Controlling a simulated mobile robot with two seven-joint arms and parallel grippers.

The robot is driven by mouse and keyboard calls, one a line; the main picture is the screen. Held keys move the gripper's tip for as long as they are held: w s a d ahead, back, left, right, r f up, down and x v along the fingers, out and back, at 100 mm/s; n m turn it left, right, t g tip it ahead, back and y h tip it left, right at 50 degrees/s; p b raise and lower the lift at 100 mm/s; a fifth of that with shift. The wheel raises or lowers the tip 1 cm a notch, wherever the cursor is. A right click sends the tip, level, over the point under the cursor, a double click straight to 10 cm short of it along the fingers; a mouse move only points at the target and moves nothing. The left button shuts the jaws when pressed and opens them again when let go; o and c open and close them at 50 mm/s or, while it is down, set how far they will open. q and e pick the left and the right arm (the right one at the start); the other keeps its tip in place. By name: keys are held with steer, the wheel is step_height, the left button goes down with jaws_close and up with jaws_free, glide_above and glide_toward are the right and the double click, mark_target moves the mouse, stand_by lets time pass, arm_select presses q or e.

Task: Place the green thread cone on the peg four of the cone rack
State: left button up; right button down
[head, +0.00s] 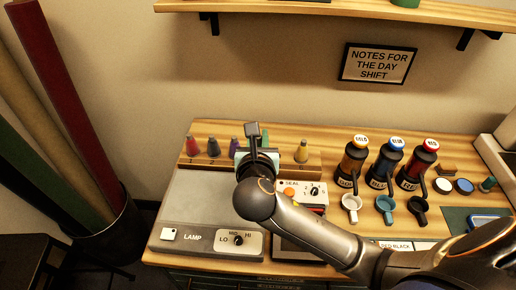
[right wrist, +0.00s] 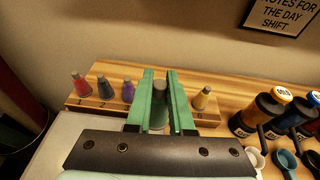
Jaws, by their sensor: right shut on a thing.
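The cone rack (right wrist: 85,103) is a long wooden block at the back of the table; it also shows in the head view (head: 188,163). It bears a red cone (right wrist: 81,86), a dark grey cone (right wrist: 105,88), a purple cone (right wrist: 128,91) and, to the right, a yellow cone (right wrist: 202,98). My right gripper (right wrist: 159,76) is shut on a grey-green thread cone (right wrist: 158,114), upright between its fingers, between the purple and yellow cones. Its base is hidden, so I cannot tell whether it sits on a peg. In the head view my right gripper (head: 256,153) hides it. My left gripper is not in view.
A lamp panel (head: 185,215) lies in front of the rack, with a seal control box (head: 316,188) beside it. Several capped bottles (head: 353,160) and small cups (head: 351,203) stand to the right. A shelf (head: 300,8) hangs above; rolls (head: 60,90) stand at left.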

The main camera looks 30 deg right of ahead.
steer(key=w+d+f, duration=0.1)
steer(key=w+f, duration=0.2)
steer(key=w+d+f+b, duration=0.1)
steer(key=w+d+f, duration=0.1)
steer(key=w+f, duration=0.1)
steer(key=w+d+f+b, duration=0.1)
steer(key=w+d+f, duration=0.1)
steer(key=w, duration=0.3)
steer(key=shift+d+f, duration=0.25)
steer(key=shift+f, duration=0.5)
step_height(320, 180, down, 3)
steer(key=shift+a+r, duration=0.1)
steer(key=c, duration=0.8)
jaws_free()
